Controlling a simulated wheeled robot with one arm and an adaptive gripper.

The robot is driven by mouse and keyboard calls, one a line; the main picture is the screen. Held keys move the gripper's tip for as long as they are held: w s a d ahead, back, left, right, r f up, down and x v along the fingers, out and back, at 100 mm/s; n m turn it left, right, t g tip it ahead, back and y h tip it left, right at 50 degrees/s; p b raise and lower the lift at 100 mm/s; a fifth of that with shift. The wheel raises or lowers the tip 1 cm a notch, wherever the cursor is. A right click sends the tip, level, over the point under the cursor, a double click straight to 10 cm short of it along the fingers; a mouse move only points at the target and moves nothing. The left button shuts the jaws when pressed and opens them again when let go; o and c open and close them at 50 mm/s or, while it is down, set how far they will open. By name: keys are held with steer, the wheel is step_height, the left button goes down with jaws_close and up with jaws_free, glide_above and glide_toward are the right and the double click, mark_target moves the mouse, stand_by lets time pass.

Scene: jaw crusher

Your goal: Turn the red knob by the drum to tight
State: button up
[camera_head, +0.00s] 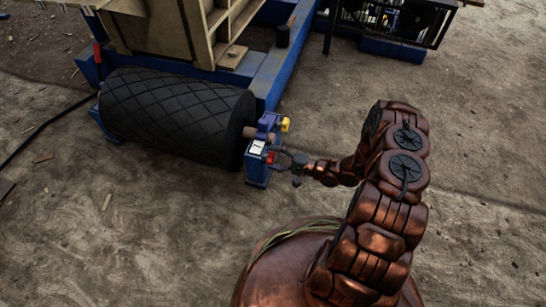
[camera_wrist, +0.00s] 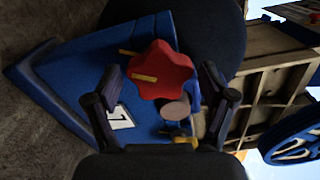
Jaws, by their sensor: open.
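The red knob (camera_wrist: 162,69) is star-shaped with a yellow stripe on its face. It shows near the middle of the wrist view, and small at the blue bearing block in the head view (camera_head: 271,157). The black drum (camera_head: 175,112) with diamond grooves lies left of it. My gripper (camera_wrist: 161,76) is open, one finger to each side of the knob in the wrist view, with gaps between. In the head view my gripper (camera_head: 286,161) is at the knob's right. I cannot tell whether the fingertips reach around the knob's depth.
The blue bearing block (camera_head: 257,170) bears a white label (camera_wrist: 121,117) marked 1. A yellow part (camera_head: 285,124) sits just behind the knob. Blue frame beams (camera_head: 283,62) run behind the drum. The dirt ground to the front and right is open.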

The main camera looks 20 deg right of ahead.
steer(key=v, duration=1.1)
steer(key=shift+s+d, duration=0.2)
steer(key=shift+d, duration=0.15)
